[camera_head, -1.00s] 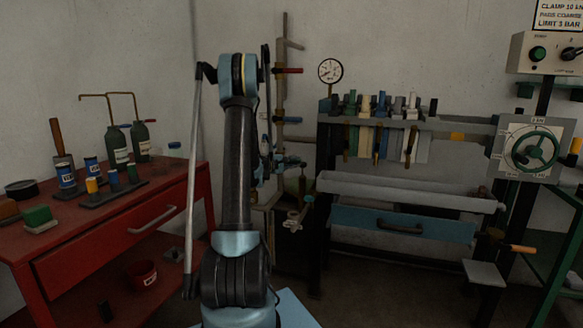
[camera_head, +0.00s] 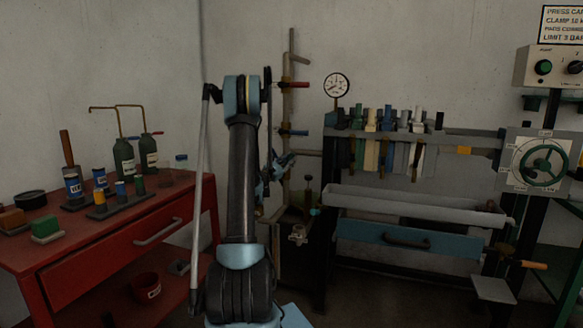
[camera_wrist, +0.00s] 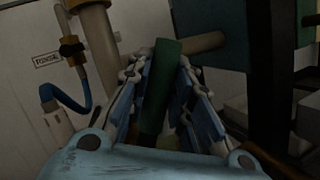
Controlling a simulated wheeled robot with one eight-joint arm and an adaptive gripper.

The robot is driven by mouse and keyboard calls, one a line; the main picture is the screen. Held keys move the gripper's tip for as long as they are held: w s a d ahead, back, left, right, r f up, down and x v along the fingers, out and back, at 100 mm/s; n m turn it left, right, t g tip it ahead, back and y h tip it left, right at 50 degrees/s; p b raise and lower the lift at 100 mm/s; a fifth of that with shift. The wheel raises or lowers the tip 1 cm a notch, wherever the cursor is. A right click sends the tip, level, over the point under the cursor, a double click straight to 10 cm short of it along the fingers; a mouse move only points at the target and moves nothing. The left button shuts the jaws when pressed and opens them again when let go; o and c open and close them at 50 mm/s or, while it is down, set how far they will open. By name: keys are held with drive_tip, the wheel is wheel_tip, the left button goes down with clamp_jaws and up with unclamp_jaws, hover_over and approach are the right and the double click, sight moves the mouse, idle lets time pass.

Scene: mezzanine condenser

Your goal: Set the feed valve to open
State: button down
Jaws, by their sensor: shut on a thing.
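In the wrist view my gripper (camera_wrist: 165,68) has its blue-padded fingers closed around a green bar-like handle (camera_wrist: 158,95), which stands upright and slightly tilted between them. In the head view my gripper (camera_head: 279,162) is partly hidden behind my arm, beside the vertical wall pipe (camera_head: 288,105). That pipe carries a red lever (camera_head: 296,86) and a blue lever (camera_head: 293,132), both sticking out to the right. The green handle cannot be made out in the head view. No readable label shows which valve is the feed valve, and its setting cannot be told.
A red bench (camera_head: 110,240) with bottles and cans is at left. A pressure gauge (camera_head: 337,85) stands above the press rack (camera_head: 440,137). A green handwheel (camera_head: 544,165) is at right. In the wrist view, a brass-fitted pipe (camera_wrist: 70,48) and dark post (camera_wrist: 270,80) flank my gripper.

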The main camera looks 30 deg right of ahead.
drive_tip(key=shift+w+a+r+n+t, duration=0.15)
drive_tip(key=shift+w+a+n+t, duration=0.25)
drive_tip(key=shift+n, duration=0.45)
drive_tip(key=shift+w+a+r+n+t, duration=0.1)
drive_tip(key=shift+w+a+n+t, duration=0.25)
drive_tip(key=shift+n, duration=0.45)
drive_tip(key=shift+w+a+r+n+t, duration=0.15)
drive_tip(key=shift+w+a+n+t, duration=0.25)
drive_tip(key=shift+n, duration=0.45)
drive_tip(key=c, duration=1.4)
unclamp_jaws()
drive_tip(key=shift+d, duration=0.1)
drive_tip(key=v, duration=1.2)
drive_tip(key=shift+f, duration=0.15)
